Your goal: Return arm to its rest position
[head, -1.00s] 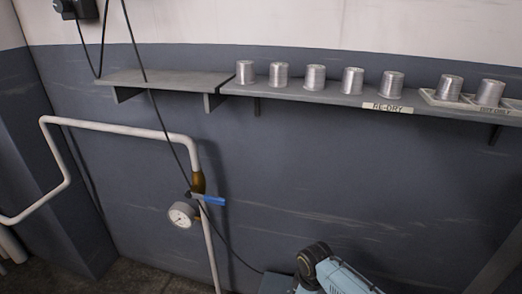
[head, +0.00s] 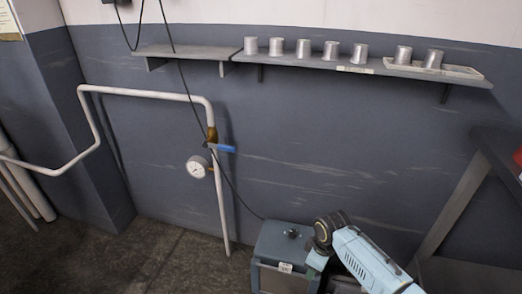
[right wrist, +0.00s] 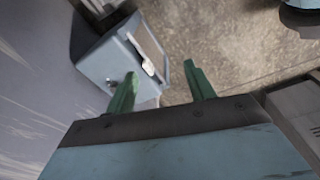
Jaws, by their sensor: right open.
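My right arm (head: 362,255) comes in from the lower right in the head view, light blue with a dark joint. Its gripper is hard to make out there, beside the grey box. In the right wrist view my right gripper (right wrist: 162,92) has two green fingers spread apart with nothing between them. It points down over the floor, with the grey-blue box (right wrist: 122,58) just beyond the fingers at the left. My left gripper does not show in either view.
Metal cups (head: 304,48) stand on a wall shelf (head: 300,61), some in a white tray (head: 463,72). A white pipe (head: 150,94) carries a gauge (head: 197,167) and blue-handled valve (head: 226,148). The box (head: 277,241) stands on the floor. A dark bench (head: 497,150) is at right.

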